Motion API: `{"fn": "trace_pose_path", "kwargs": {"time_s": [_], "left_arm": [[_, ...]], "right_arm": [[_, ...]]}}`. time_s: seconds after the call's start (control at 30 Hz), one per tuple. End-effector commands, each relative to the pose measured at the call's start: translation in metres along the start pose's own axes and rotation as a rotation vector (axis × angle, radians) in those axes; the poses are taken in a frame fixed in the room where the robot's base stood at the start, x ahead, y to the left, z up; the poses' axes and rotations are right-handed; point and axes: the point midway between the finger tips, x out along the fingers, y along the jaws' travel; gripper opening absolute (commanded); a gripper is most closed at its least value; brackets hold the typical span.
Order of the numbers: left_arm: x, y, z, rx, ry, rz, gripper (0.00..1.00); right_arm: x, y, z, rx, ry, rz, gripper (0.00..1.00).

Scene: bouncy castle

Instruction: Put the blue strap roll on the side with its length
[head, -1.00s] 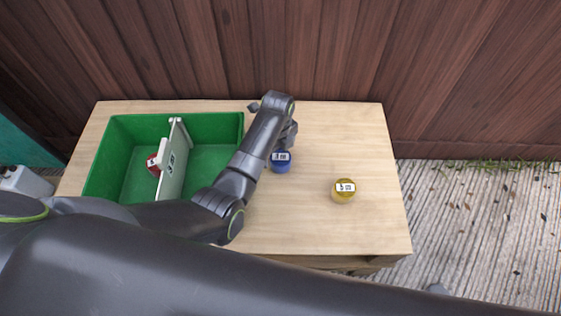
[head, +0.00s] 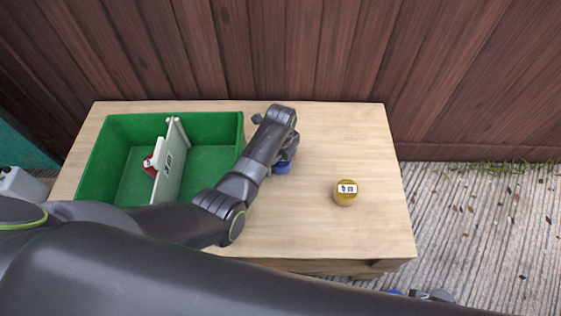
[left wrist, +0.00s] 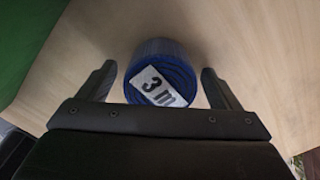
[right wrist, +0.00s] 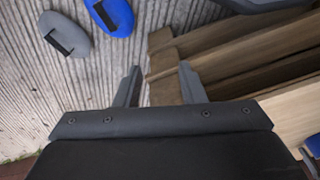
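The blue strap roll (head: 283,168) stands on the wooden table, partly hidden by my left arm in the head view. In the left wrist view the roll (left wrist: 158,75) shows a white "3 m" label on top. My left gripper (left wrist: 160,85) is open, with one finger on each side of the roll and gaps visible. A green crate (head: 215,118) on the table's left has a white divider (head: 172,170) making two sides; its label is too small to read. The right side looks empty. My right gripper (right wrist: 157,85) is open and empty beside the table's edge.
A red roll (head: 149,165) lies in the crate's left side. A yellow roll labelled "5 m" (head: 345,193) stands on the table's right. A wooden fence (head: 330,50) rises behind the table. Blue (right wrist: 112,15) and grey (right wrist: 66,35) flat items lie on the ground.

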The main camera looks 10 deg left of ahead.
Motion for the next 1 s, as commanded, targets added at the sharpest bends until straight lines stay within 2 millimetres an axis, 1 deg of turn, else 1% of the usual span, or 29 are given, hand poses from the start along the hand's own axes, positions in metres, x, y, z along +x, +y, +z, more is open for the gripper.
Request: {"fn": "trace_pose_path", "kwargs": {"time_s": [0.03,0.07,0.4,0.6,0.73,0.87,1.0], "left_arm": [[0.000,0.000,0.000,0.000,0.000,0.000,0.79],[0.000,0.000,0.000,0.000,0.000,0.000,0.75],[-0.001,0.000,0.000,0.000,-0.001,0.000,0.30],[-0.001,0.000,0.000,0.000,-0.001,0.000,0.29],[-0.006,0.000,0.000,0.000,-0.001,-0.001,0.29],[-0.020,-0.001,0.000,0.000,-0.001,-0.002,0.29],[-0.039,-0.001,0.000,0.000,-0.001,-0.003,0.29]], "right_arm": [[0.000,0.000,0.000,0.000,0.000,0.000,0.36],[0.000,0.000,0.000,0.000,0.000,0.000,0.36],[0.000,0.000,0.000,0.000,0.000,0.001,0.36],[0.000,0.000,0.000,0.000,0.000,0.001,0.36],[-0.002,0.001,0.000,-0.001,-0.002,0.004,0.36],[-0.001,0.003,0.004,-0.001,-0.024,0.015,0.36],[0.014,0.006,0.009,-0.002,-0.059,0.032,0.36]]}}
